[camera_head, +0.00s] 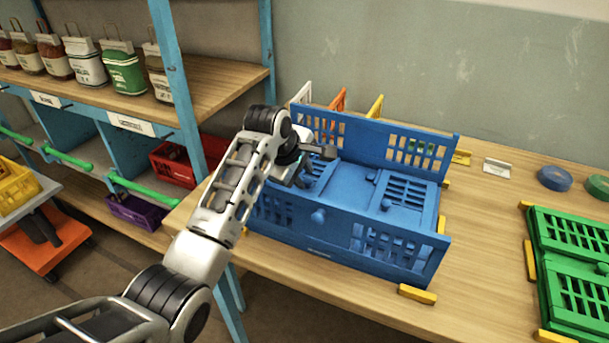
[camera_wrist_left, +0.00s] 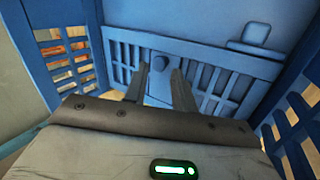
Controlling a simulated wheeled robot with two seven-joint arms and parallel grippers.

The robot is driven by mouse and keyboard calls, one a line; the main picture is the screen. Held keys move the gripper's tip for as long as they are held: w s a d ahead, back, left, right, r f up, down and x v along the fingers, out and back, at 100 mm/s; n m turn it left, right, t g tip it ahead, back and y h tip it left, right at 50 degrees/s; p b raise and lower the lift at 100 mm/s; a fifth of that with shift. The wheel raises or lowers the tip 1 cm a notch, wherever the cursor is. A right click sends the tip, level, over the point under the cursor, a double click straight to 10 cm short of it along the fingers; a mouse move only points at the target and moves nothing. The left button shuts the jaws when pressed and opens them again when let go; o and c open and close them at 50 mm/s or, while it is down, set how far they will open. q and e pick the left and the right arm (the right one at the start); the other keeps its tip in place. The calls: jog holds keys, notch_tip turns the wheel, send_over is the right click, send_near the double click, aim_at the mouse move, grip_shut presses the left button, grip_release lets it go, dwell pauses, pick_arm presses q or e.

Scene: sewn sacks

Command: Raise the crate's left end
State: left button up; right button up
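The blue crate (camera_head: 350,240) stands on the wooden table with both long side walls upright. Its end panels lie folded down inside; the right end panel (camera_head: 408,192) shows clearly, while the left one is partly hidden by my arm. My left gripper (camera_head: 315,166) is low over the left part of the crate, between the long walls. In the left wrist view its two fingers (camera_wrist_left: 161,85) are spread apart over the slotted left end panel (camera_wrist_left: 120,55). My right gripper is not in view.
Yellow blocks (camera_head: 417,294) sit around the crate on the table (camera_head: 480,260). A green folded crate (camera_head: 575,260) lies at the right. Orange and yellow panels (camera_head: 373,107) stand behind the crate.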

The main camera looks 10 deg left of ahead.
pick_arm(q)
jog(key=shift+x, duration=0.95)
